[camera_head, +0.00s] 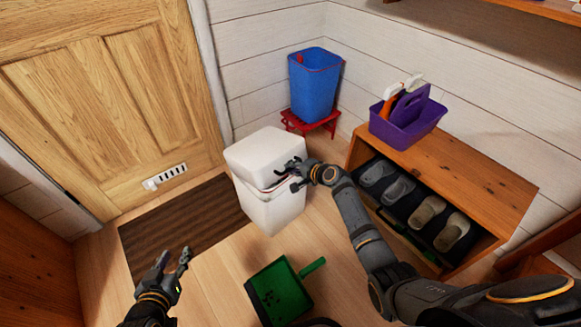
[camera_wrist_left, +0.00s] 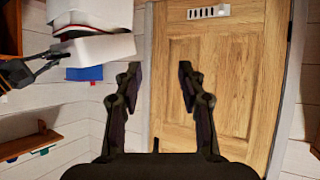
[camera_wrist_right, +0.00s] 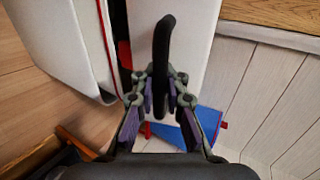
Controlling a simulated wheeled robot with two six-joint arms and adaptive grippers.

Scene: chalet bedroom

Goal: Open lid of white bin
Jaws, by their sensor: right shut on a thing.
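The white bin (camera_head: 271,210) stands on the floor at the centre of the head view, with its white lid (camera_head: 262,151) on top. A narrow gap with red edging shows between the lid and the body. My right gripper (camera_head: 293,174) is at the lid's front right side. In the right wrist view it is shut on the black handle (camera_wrist_right: 163,45) by the lid (camera_wrist_right: 188,30); the bin body (camera_wrist_right: 62,40) is beside the dark gap. My left gripper (camera_head: 183,262) is open and empty, low at the left, apart from the bin. It also shows in the left wrist view (camera_wrist_left: 160,75).
A blue bin (camera_head: 314,88) on a red stool (camera_head: 311,124) stands behind the white bin. A wooden shoe cabinet (camera_head: 480,175) with a purple caddy (camera_head: 409,120) is at the right. A green dustpan (camera_head: 279,293) lies in front. A brown mat (camera_head: 180,228) lies before the door (camera_head: 110,90).

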